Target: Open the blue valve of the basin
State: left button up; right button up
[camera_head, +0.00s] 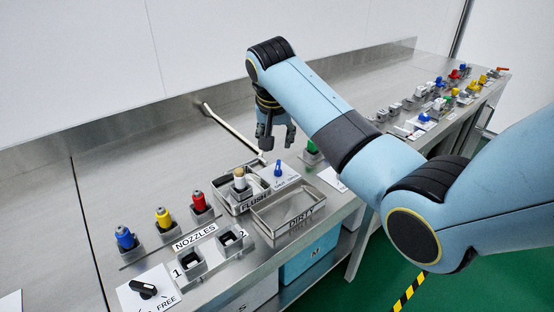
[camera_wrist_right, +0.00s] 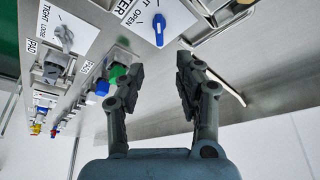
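The blue valve (camera_head: 278,168) is a small blue knob standing on a white label plate beside the flush basin (camera_head: 231,201). In the right wrist view the blue valve (camera_wrist_right: 159,29) is at the top centre, on a white plate with the word OPEN. My right gripper (camera_head: 277,146) points down just above and behind the blue valve, with a gap between them. Its two fingers (camera_wrist_right: 158,75) are spread apart with nothing between them, and the knob lies beyond the fingertips. My left gripper is in neither view.
An empty wire tray marked DIRTY (camera_head: 290,212) is in front of the valve. Blue, yellow and red nozzles (camera_head: 162,218) stand to the left, near a black knob (camera_head: 143,289). Several small fixtures (camera_head: 440,100) fill the right end.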

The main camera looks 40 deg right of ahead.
aim_at(278, 162)
jog(key=b+x, duration=0.1)
jog(key=x, duration=0.8)
jog(key=shift+f, duration=0.25)
grip_shut()
